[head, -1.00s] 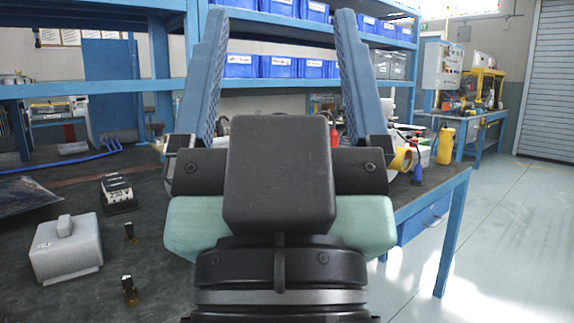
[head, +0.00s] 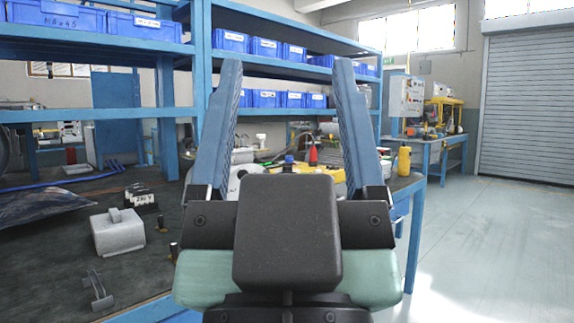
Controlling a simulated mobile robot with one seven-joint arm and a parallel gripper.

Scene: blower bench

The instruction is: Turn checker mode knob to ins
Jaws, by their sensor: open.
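My gripper (head: 288,75) is in the middle of the head view, its two long blue fingers upright and wide apart. Nothing is held between them. I cannot make out a checker or a mode knob with an "ins" mark. A grey box with a raised top piece (head: 118,232) stands on the dark bench top (head: 60,265), left of my gripper. A black block with white markings (head: 140,197) sits behind it. Between and behind the fingers, a yellow object (head: 318,169) and a red-topped bottle (head: 313,155) are partly visible. My wrist hides the bench in the middle.
Two small dark fittings (head: 173,250) stand right of the grey box, and a grey bracket (head: 98,290) lies near the front edge. A yellow bottle (head: 404,160) stands at the bench's right end. Blue shelves with bins (head: 265,47) rise behind. The floor (head: 490,240) at right is clear.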

